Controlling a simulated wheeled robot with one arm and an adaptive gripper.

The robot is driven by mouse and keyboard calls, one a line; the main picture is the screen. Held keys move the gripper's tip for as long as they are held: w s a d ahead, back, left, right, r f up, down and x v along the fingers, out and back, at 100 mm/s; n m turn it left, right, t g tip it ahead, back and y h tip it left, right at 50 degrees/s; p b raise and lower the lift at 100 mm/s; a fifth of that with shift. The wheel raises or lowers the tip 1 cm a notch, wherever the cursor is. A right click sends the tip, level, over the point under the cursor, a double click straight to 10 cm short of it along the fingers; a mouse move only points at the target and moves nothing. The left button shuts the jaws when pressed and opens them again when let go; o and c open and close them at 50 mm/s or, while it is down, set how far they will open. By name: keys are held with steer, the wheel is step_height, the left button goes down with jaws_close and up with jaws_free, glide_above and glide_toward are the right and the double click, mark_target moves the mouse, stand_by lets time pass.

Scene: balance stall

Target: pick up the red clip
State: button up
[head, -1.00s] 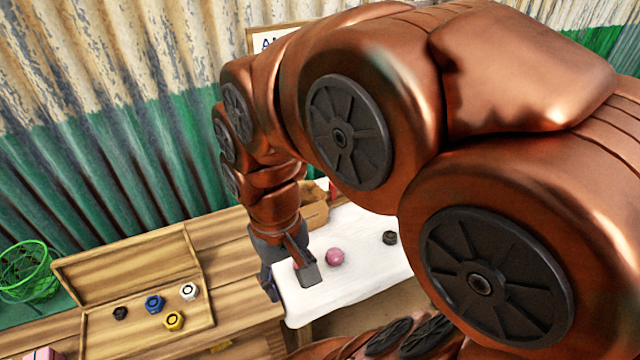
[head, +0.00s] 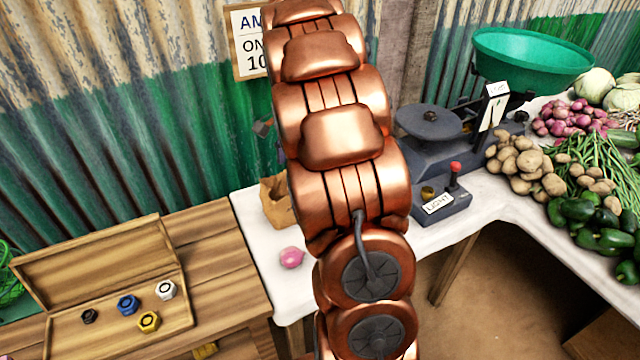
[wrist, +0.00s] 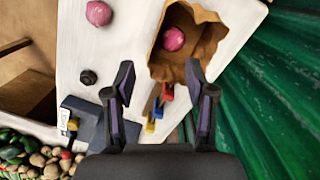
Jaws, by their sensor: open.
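In the wrist view a small red clip (wrist: 167,92) shows close to the edge of a torn brown paper bag (wrist: 205,45). A blue and yellow piece (wrist: 152,115) lies just below it in the picture. My gripper (wrist: 160,78) is open and empty, and the red clip shows between its two fingers. I cannot tell how far above the clip the fingers are. In the head view my arm hides the clip and most of my gripper; the bag (head: 273,203) shows partly beside the arm.
A pink onion (wrist: 98,13) and a dark weight (wrist: 88,77) lie on the white table; another onion (wrist: 173,39) is in the bag. The balance (head: 450,150) stands right of my arm. A wooden box of coloured nuts (head: 70,325) is at left. A corrugated wall stands behind.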

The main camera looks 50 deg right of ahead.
steer(key=w+d+f+m+b, duration=0.1)
steer(key=d+f, duration=0.1)
steer(key=d, duration=0.2)
steer(key=w+d+f+m, duration=0.1)
steer(key=d+f+m, duration=0.1)
steer(key=d+f, duration=0.1)
steer(key=w+d+f+m+b, duration=0.1)
steer(key=d+f, duration=0.2)
steer(key=d, duration=0.3)
steer(key=shift+m+t+y+b, duration=0.3)
steer(key=shift+t+b, duration=0.05)
steer(key=shift+t, duration=0.05)
steer(key=shift+a+f+p, duration=0.1)
steer(key=shift+a+f, duration=0.1)
steer(key=shift+f, duration=1.1)
steer(key=shift+a+f+p, duration=0.15)
steer(key=shift+f, duration=1.1)
steer(key=shift+a+f+p, duration=0.1)
steer(key=shift+a+f, duration=0.1)
steer(key=shift+f, duration=1.1)
steer(key=c, duration=0.9)
steer(key=shift+o, duration=0.2)
steer(key=shift+r, duration=0.1)
